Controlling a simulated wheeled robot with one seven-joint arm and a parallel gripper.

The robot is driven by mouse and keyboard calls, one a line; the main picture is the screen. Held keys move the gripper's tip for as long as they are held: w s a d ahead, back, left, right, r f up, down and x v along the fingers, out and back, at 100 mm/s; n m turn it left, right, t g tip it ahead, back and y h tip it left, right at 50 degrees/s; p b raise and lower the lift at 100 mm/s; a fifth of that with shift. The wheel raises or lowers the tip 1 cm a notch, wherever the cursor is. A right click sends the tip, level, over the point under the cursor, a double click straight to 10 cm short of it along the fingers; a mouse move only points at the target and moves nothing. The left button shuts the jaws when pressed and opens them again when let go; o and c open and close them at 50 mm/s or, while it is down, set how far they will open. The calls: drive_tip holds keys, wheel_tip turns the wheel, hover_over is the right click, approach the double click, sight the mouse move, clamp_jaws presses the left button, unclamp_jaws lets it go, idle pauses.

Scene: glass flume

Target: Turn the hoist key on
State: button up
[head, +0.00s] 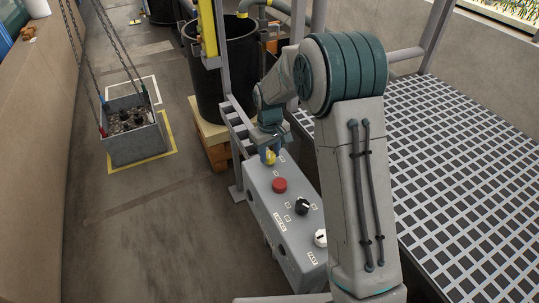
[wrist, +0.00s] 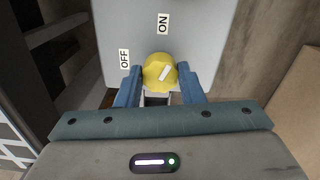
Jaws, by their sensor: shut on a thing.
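The hoist key is a round yellow knob (wrist: 154,66) with a white pointer mark, on the end of a grey control box (head: 262,200). In the wrist view, an OFF label (wrist: 124,60) is at its upper left and an ON label (wrist: 163,24) above it. My gripper (wrist: 158,72) is shut on the knob, one blue finger on each side. In the head view the knob (head: 270,158) shows just below my gripper (head: 267,150), partly covered.
The box also carries a red button (head: 280,185), a black knob (head: 302,206) and a white knob (head: 320,238). A metal bin (head: 134,140) hangs on chains at the left. A black barrel (head: 225,70) stands behind. A grating (head: 470,170) lies to the right.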

sight(270, 154)
drive_tip(key=n, duration=0.4)
drive_tip(key=shift+n, duration=0.4)
drive_tip(key=shift+w+b, duration=0.1)
drive_tip(key=shift+b, duration=0.2)
drive_tip(key=o, duration=1)
drive_tip(key=shift+r, duration=0.1)
wheel_tip(270, 154, up, 14)
drive_tip(key=shift+f+b, duration=0.15)
drive_tip(key=shift+b, duration=0.15)
